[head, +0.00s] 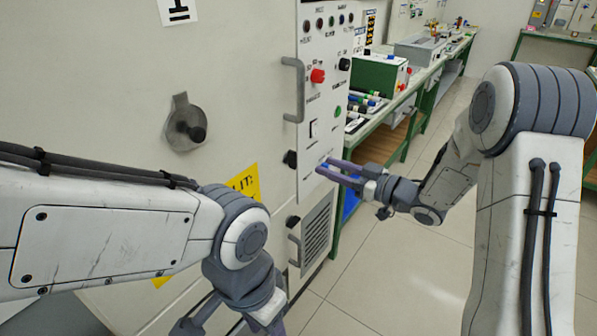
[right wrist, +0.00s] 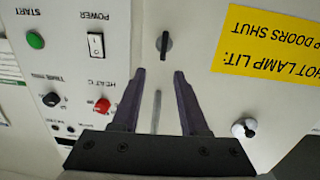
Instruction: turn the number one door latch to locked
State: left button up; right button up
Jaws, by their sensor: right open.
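The door (head: 90,95) is a large pale panel with a "1" sign (head: 178,10) at the top. Its small black latch (head: 290,158) is at the door's right edge, below the long grey handle (head: 299,90). In the right wrist view the latch (right wrist: 164,42) is a dark bar on a round base, standing upright in the picture. My right gripper (head: 325,170) is open and empty, to the right of the latch. In the wrist view its fingertips (right wrist: 159,72) point towards the latch, apart from it. My left gripper (head: 232,318) is partly cut off at the bottom.
The control panel (head: 326,85) with red knob and switch is right of the door. A second black latch (head: 292,222) is lower. A green-legged bench (head: 425,75) stands behind.

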aim_at(296, 155)
jog(key=shift+y, duration=0.4)
jog(key=x, duration=0.4)
jog(key=p+x, duration=0.1)
jog(key=x, duration=0.4)
jog(key=shift+a+f, duration=0.2)
jog(key=shift+a, duration=0.2)
grip_shut()
